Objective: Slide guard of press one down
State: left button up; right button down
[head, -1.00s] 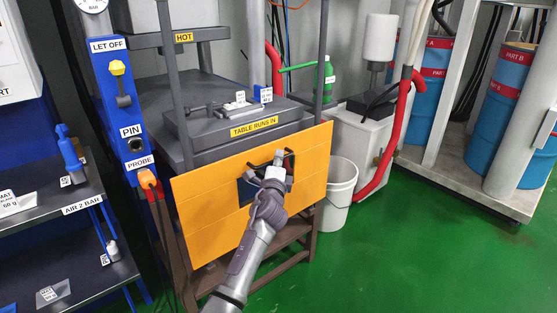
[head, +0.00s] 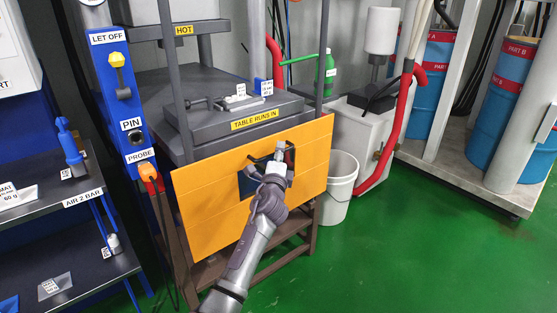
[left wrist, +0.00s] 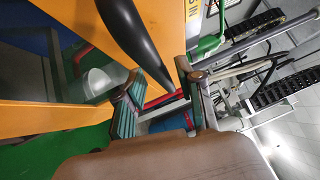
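The guard is an orange panel (head: 215,210) with a dark window, hanging tilted across the front of the press. Its black handle (left wrist: 135,40) shows as a thick curved bar in the left wrist view. My left gripper (head: 278,156) is at the upper middle of the panel, in front of the window, and partly hides the handle. In the left wrist view its two fingers (left wrist: 162,102) stand apart, with the end of the black bar close to them. I cannot tell whether they touch it. My right gripper is in neither view.
The press table (head: 215,112) lies behind the guard's top edge. A blue post (head: 120,90) with labelled controls stands at left, beside a dark shelf (head: 85,235). A white bucket (head: 340,190) stands right of the guard. Green floor (head: 400,260) is clear at right.

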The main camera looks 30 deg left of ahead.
pick_arm(q)
jog(key=v, duration=1.2)
jog(key=shift+f, duration=0.1)
